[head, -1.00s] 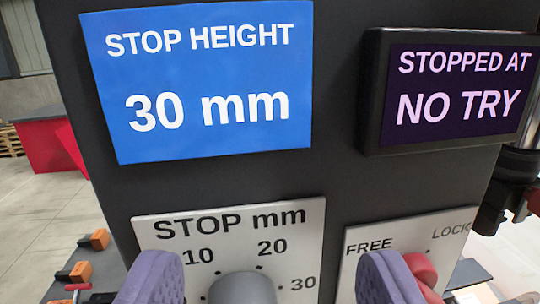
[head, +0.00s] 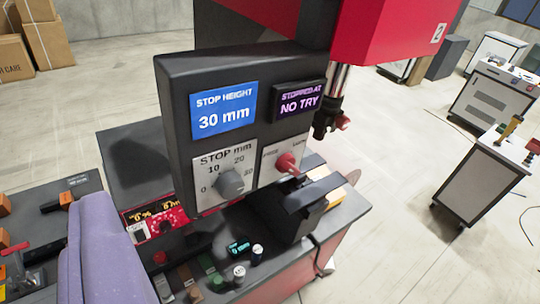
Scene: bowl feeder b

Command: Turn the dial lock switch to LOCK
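The dial lock switch is a red knob (head: 286,162) on a white plate marked FREE and, less clearly, LOCK. The plate is on the lower right of a dark control panel (head: 175,110). Which label the knob points to is too small to tell. Left of it, a grey stop dial (head: 230,183) sits on a plate marked STOP mm. Part of my gripper (head: 95,235) shows as purple finger surface at the lower left, well apart from the knob. The spread of its fingers cannot be made out.
A blue screen (head: 223,110) reads STOP HEIGHT 30 mm; a purple screen (head: 299,100) reads NO TRY. A black block (head: 295,205) juts out below the knob. Small cylinders (head: 240,273) stand in front. White cabinets (head: 485,180) stand right, with open floor between.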

